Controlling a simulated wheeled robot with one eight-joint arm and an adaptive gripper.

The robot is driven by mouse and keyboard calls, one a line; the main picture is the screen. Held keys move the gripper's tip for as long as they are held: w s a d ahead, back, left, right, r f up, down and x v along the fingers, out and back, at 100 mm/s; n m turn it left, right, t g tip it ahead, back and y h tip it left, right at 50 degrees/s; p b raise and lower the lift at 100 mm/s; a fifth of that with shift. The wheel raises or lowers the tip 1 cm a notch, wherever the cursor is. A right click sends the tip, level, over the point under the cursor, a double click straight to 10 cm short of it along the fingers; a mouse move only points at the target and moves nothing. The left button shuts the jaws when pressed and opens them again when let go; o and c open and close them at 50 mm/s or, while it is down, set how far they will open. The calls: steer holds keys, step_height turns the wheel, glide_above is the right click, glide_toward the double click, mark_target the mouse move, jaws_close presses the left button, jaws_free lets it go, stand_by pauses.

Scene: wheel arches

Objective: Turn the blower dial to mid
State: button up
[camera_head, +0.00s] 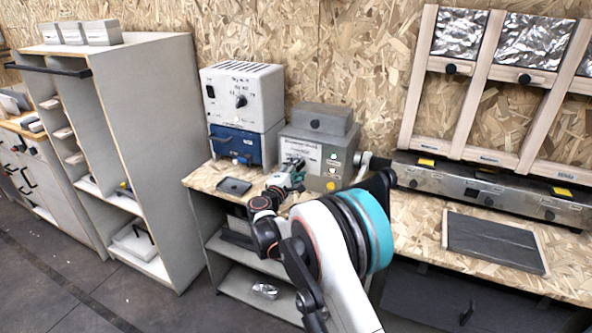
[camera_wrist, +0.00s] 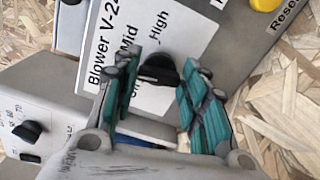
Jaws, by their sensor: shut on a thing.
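The blower box (camera_head: 342,150) is a grey unit on the bench with a white label. In the wrist view its label (camera_wrist: 185,35) reads "Blower V-2", "Mid" and "High", and another word is partly covered by a finger. The black blower dial (camera_wrist: 160,69) sits on this label. My gripper (camera_wrist: 162,72) is shut on the dial, with teal fingers on both sides of it. I cannot tell clearly which mark the dial points at. In the head view my gripper (camera_head: 293,168) is at the front of the box and hides the dial.
A white-and-blue unit (camera_head: 243,95) with its own knob stands left of the blower box. A yellow reset button (camera_wrist: 264,4) is at the upper right of the wrist view. A dark tray (camera_head: 234,186) lies on the bench; a metal rail (camera_head: 450,180) runs right.

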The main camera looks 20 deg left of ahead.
steer(key=m, duration=0.6)
steer(key=shift+f, duration=0.2)
steer(key=shift+m, duration=0.3)
steer(key=o, duration=1.1)
steer(key=shift+c, duration=0.2)
steer(key=shift+s, duration=0.1)
steer(key=s+a, duration=0.1)
steer(key=s, duration=1.1)
steer(key=shift+w, duration=0.1)
